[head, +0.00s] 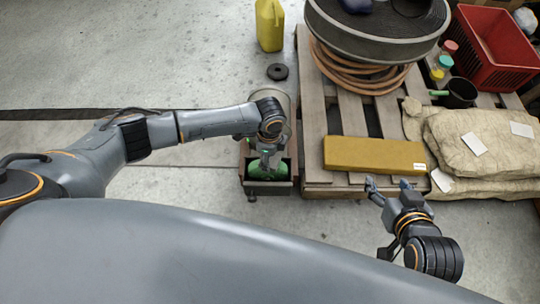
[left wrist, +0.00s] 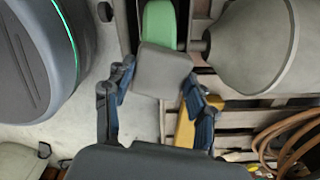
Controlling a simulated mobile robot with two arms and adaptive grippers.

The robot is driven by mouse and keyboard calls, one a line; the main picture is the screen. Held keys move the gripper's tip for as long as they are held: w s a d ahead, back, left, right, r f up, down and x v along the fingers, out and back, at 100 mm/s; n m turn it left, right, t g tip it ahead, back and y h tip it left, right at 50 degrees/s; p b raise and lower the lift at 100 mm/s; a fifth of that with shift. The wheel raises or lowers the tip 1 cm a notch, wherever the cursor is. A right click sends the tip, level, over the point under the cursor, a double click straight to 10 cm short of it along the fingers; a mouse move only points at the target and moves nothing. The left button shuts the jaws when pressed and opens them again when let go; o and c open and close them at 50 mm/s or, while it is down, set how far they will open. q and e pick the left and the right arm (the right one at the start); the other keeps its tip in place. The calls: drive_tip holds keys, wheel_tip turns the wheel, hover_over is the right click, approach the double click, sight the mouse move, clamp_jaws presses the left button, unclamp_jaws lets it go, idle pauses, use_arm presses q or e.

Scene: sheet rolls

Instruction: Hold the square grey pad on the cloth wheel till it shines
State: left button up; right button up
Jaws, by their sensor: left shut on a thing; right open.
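The square grey pad (left wrist: 162,72) is between the fingertips of my left gripper (left wrist: 157,76) in the left wrist view. The gripper is shut on it. A green body (left wrist: 160,24) shows just beyond the pad, and a short dark shaft joins it to a large pale grey wheel (left wrist: 250,45) on the right. The pad shows beside the wheel with a small gap in the picture; depth is hard to tell. In the head view my left gripper (head: 268,158) is over the green body (head: 262,171), and the pad is not clear there. My right gripper (head: 388,186) is open and empty.
A wooden pallet (head: 313,110) stands right of the machine. It carries a yellow-brown box (head: 375,155), a coiled hose (head: 362,78), sacks (head: 475,140) and a red crate (head: 495,50). A yellow canister (head: 269,25) and a black ring (head: 277,72) are on the floor.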

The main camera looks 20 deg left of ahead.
drive_tip(key=shift+s+d+f+g+h+p, duration=0.15)
drive_tip(key=shift+s+d+f+g, duration=0.1)
drive_tip(key=shift+s+f+g, duration=0.3)
drive_tip(key=shift+s+d+f+g+h+p, duration=0.1)
drive_tip(key=shift+s+d+f+g+p, duration=0.15)
drive_tip(key=shift+s, duration=0.55)
drive_tip(key=shift+s+d+f+g+h+p, duration=0.1)
drive_tip(key=shift+s+d+f+g, duration=0.1)
drive_tip(key=shift+s+f+g, duration=0.35)
idle(2.6)
drive_tip(key=shift+s+d+f+g+h+p, duration=0.1)
drive_tip(key=shift+s+d+f+g, duration=0.15)
drive_tip(key=shift+s, duration=0.35)
drive_tip(key=shift+s+d+f+g+h+p, duration=0.15)
drive_tip(key=shift+s+g, duration=0.15)
drive_tip(key=shift+s, duration=0.25)
drive_tip(key=shift+s+d+f+g+p, duration=0.1)
drive_tip(key=shift+s+f+g, duration=0.15)
drive_tip(key=shift+s, duration=0.35)
idle(1.8)
